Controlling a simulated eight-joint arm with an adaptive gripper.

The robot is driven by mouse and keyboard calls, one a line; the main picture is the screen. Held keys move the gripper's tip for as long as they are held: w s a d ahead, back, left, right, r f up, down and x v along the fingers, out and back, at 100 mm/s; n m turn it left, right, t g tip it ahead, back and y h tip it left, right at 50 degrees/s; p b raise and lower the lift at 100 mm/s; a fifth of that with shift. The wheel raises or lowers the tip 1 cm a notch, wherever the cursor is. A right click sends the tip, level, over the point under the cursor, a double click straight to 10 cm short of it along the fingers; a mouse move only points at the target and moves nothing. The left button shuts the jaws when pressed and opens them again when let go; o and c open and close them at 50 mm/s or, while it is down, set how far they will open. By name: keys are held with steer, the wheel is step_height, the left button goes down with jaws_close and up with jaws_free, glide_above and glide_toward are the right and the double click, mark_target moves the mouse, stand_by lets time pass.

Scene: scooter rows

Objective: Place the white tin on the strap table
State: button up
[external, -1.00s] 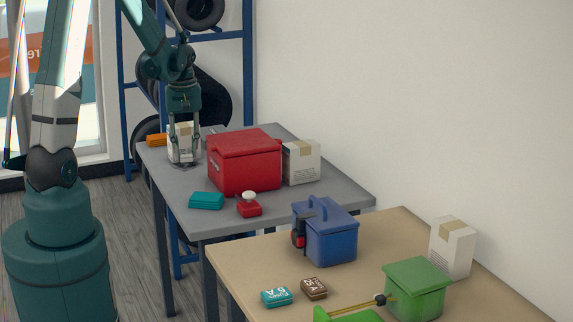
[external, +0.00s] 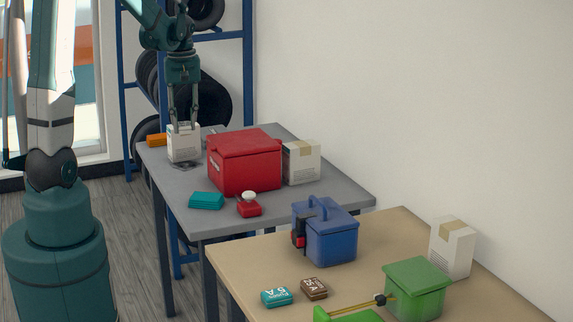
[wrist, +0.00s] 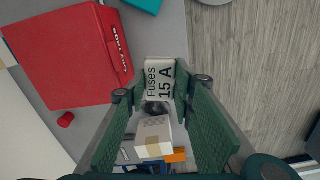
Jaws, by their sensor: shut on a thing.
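The white tin (wrist: 160,80), labelled "Fuses 15 A", is between the fingertips of my gripper (wrist: 163,86) in the wrist view. In the external view my gripper (external: 183,127) is shut on it and raised above the far end of the grey table (external: 300,213). There the tin blends with the white carton behind it. A tan-topped table (external: 238,276) stands nearer the camera. I cannot tell for sure which table is the strap table.
On the grey table are a red box (external: 245,165), a white carton (external: 184,150), another carton (external: 302,163), a teal tin (external: 206,201) and a red item (external: 248,208). The tan table holds a blue box (external: 330,238), teal (external: 276,297) and brown (external: 314,288) tins, and a green box (external: 418,288).

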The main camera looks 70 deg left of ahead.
steer(key=w+d+m+p, duration=0.1)
steer(key=w+d+m, duration=0.2)
steer(key=w+d, duration=0.65)
steer(key=w+d+m, duration=0.2)
steer(key=w+d, duration=0.3)
steer(key=d, duration=0.9)
steer(key=w+d+m+p, duration=0.1)
steer(key=w+d+m, duration=0.2)
steer(key=w+d, duration=0.6)
steer(key=d+m, duration=0.1)
steer(key=d, duration=0.7)
steer(key=s+d+m, duration=0.1)
steer(key=d+m, duration=0.1)
steer(key=d, duration=0.7)
steer(key=d+m+p, duration=0.1)
steer(key=d, duration=0.7)
steer(key=shift+s+d+r, duration=0.15)
steer(key=shift+r, duration=0.1)
steer(key=s+d+m, duration=0.2)
steer(key=s+d, duration=0.1)
steer(key=d, duration=0.6)
steer(key=s+d+m, duration=0.2)
steer(key=d, duration=0.8)
glide_above(349, 285)
steer(key=shift+f+p, duration=0.45)
steer(key=shift+f, duration=2.2)
steer(key=shift+f, duration=3.1)
